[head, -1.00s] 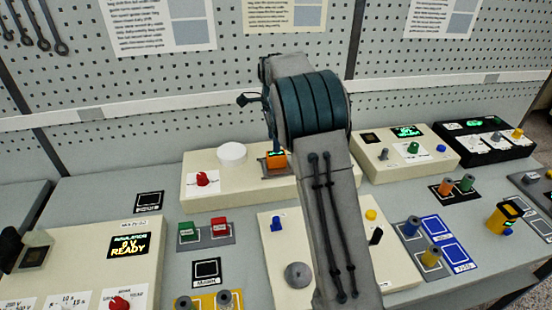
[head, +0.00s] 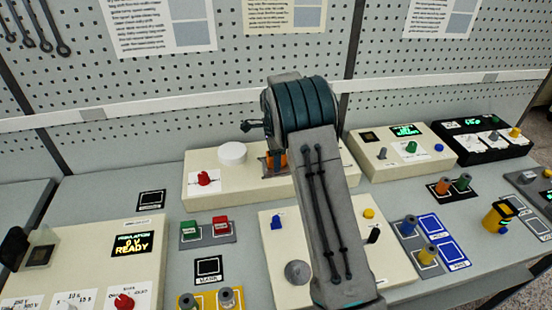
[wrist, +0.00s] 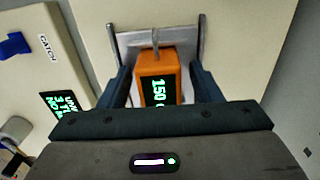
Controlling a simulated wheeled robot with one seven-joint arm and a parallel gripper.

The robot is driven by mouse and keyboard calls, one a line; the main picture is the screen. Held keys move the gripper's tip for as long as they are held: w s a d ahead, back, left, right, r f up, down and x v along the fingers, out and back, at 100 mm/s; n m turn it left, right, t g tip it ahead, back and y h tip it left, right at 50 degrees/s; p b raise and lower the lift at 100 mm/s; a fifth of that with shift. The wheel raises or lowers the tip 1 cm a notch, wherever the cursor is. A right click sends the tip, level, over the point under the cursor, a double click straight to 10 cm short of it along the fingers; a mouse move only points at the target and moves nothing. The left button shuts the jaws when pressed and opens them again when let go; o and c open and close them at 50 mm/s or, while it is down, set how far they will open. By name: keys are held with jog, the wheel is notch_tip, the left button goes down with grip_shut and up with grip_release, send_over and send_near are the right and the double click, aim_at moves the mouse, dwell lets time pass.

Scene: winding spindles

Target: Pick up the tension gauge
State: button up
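The tension gauge appears to be a small orange block with a green "150" display and a thin grey pin at its far end. In the wrist view the gauge (wrist: 158,68) sits at a grey bracket (wrist: 125,38) on a cream panel. My gripper (wrist: 160,85) is open, with one dark finger on each side of the gauge and narrow gaps beside it. In the head view only part of the orange gauge (head: 270,163) shows; my arm hides the rest and the fingers.
The gauge's cream box (head: 235,188) also bears a white disc (head: 232,153) and a red knob (head: 204,178). A cream console (head: 290,240) with knobs stands in front, under my arm. A yellow device (head: 497,216) stands at the right. A pegboard wall rises behind.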

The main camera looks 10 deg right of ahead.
jog(key=c, duration=1)
jog(key=shift+c, duration=0.5)
jog(key=shift+r, duration=0.15)
